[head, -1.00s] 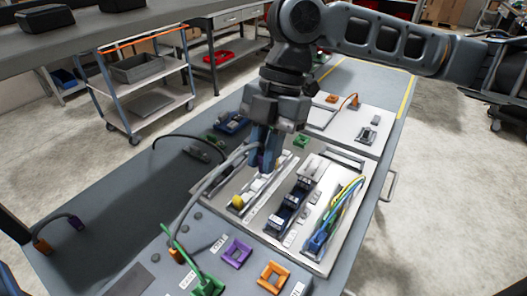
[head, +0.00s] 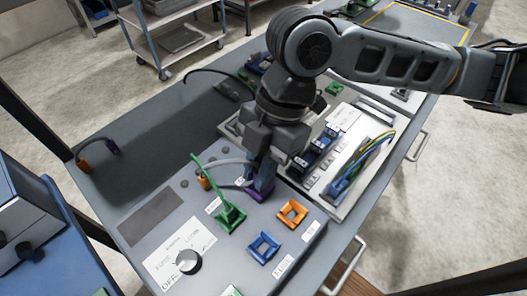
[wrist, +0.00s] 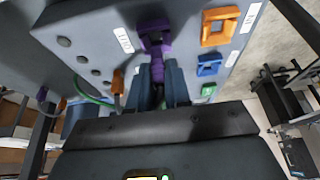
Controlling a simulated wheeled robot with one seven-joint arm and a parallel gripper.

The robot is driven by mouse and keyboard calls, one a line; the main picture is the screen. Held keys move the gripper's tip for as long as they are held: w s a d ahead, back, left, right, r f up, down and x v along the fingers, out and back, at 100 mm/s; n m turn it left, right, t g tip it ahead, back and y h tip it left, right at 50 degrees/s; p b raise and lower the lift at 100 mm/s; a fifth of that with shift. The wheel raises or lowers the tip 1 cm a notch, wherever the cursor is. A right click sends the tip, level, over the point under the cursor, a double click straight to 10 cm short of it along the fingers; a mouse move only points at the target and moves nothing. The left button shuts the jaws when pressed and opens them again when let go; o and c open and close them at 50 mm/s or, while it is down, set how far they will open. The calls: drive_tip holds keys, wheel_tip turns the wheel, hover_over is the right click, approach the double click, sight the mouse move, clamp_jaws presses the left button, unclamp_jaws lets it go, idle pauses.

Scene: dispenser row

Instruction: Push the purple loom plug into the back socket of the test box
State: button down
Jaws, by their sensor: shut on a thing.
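My gripper (head: 263,172) points down over the test box (head: 160,228) and is shut on the purple loom plug (wrist: 156,72), which shows between the fingertips in the wrist view. The plug's front end is close to the purple socket (wrist: 153,28) at the top of the wrist view. In the head view the fingers largely cover this purple socket (head: 259,195). I cannot tell whether the plug touches it or has entered it. A grey cable (head: 228,162) runs left from the gripper.
Beside the purple socket are a green socket with a green cable (head: 230,217), an orange socket (head: 292,212) and a blue socket (head: 263,248). A round knob (head: 187,262) stands at the front left. The panel with looms (head: 333,172) lies to the right.

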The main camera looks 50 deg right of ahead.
drive_tip(key=shift+f, duration=0.4)
drive_tip(key=shift+f, duration=0.25)
idle(0.4)
drive_tip(key=shift+f, duration=0.4)
drive_tip(key=shift+f, duration=0.25)
